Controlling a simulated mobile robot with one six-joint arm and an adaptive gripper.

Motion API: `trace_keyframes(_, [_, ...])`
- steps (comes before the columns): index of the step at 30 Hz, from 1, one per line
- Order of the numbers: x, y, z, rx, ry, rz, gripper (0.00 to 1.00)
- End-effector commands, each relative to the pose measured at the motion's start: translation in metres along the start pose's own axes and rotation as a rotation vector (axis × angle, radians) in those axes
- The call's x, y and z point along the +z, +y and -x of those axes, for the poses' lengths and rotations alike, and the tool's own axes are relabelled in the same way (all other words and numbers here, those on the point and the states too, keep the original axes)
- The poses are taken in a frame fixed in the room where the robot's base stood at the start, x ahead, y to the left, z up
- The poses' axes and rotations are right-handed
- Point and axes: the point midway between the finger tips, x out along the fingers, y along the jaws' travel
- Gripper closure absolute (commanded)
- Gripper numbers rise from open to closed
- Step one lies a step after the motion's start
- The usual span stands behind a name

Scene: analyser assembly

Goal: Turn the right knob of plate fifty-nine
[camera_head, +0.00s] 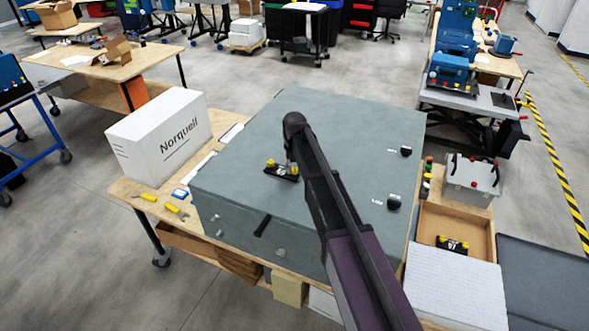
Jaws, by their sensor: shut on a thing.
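A small black plate (284,176) with yellow knobs lies on the flat top of a large grey-green cabinet (240,150). Its left knob (270,163) shows clearly. I cannot read its number, so I cannot tell from it whether this is plate fifty-nine. My arm reaches up from the bottom right and bends down to the plate. My gripper (291,161) is over the plate's right end, shut on the right knob, which is mostly hidden by it.
A second black plate (453,243) with yellow knobs sits in a wooden tray (432,222) at the right. Black knobs (394,202) stand on the cabinet's right side. A white Norquell box (160,137) and yellow tools (175,210) are at the left.

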Motion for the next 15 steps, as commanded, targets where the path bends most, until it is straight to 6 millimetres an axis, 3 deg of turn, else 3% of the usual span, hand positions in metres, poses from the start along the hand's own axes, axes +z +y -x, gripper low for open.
trace_keyframes(11, [-0.0024,0.0008,-0.0006,0.002,0.005,0.007,1.00])
trace_keyframes(12, [-0.0024,0.0008,-0.0006,0.002,0.005,0.007,0.56])
trace_keyframes(15, [-0.0019,0.0006,-0.0006,0.001,0.004,0.006,0.29])
